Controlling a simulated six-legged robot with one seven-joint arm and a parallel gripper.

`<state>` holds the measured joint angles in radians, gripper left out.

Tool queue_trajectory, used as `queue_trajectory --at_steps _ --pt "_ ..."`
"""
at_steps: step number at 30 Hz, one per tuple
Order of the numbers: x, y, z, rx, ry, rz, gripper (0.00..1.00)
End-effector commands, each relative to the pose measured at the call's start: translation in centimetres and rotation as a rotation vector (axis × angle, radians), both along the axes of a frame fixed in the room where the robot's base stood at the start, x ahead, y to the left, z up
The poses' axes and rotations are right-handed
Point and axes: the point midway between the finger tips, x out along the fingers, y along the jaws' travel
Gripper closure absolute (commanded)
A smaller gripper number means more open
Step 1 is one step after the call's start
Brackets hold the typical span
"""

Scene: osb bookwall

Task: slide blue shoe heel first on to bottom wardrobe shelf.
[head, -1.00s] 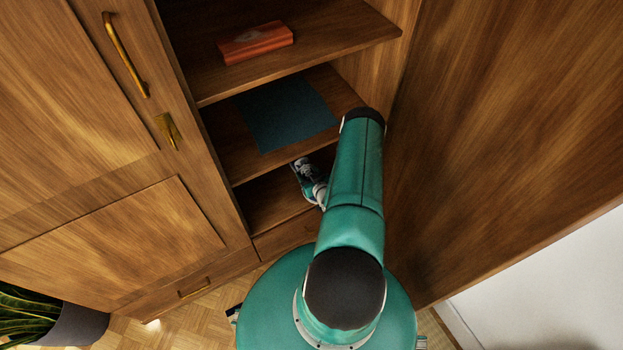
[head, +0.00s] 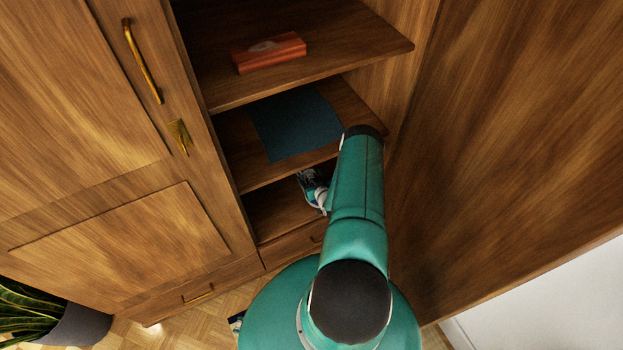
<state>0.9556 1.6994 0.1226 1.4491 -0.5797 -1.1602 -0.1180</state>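The blue shoe (head: 311,183) shows as a small teal-blue shape with white laces at the bottom wardrobe shelf (head: 275,213), just left of my arm. Part of it is hidden by my arm and by the shelf above. I cannot tell whether it rests on the shelf or is held above it. My arm reaches forward to the shoe, and its end is hidden behind the arm links. The gripper fingers cannot be made out.
The shelf above holds a flat dark blue cloth (head: 296,125). A higher shelf holds an orange-red box (head: 268,53). The open wardrobe door (head: 500,150) stands close on the right. A closed door (head: 80,110) is on the left. A potted plant (head: 75,325) stands at lower left.

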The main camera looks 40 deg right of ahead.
Motion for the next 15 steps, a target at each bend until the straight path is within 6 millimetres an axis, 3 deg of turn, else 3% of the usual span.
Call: queue_trajectory --at_steps 11,15 --pt "-0.2 0.1 0.0 0.001 0.003 0.0 0.17" --pt "-1.4 0.5 0.4 0.002 0.004 0.001 0.17"
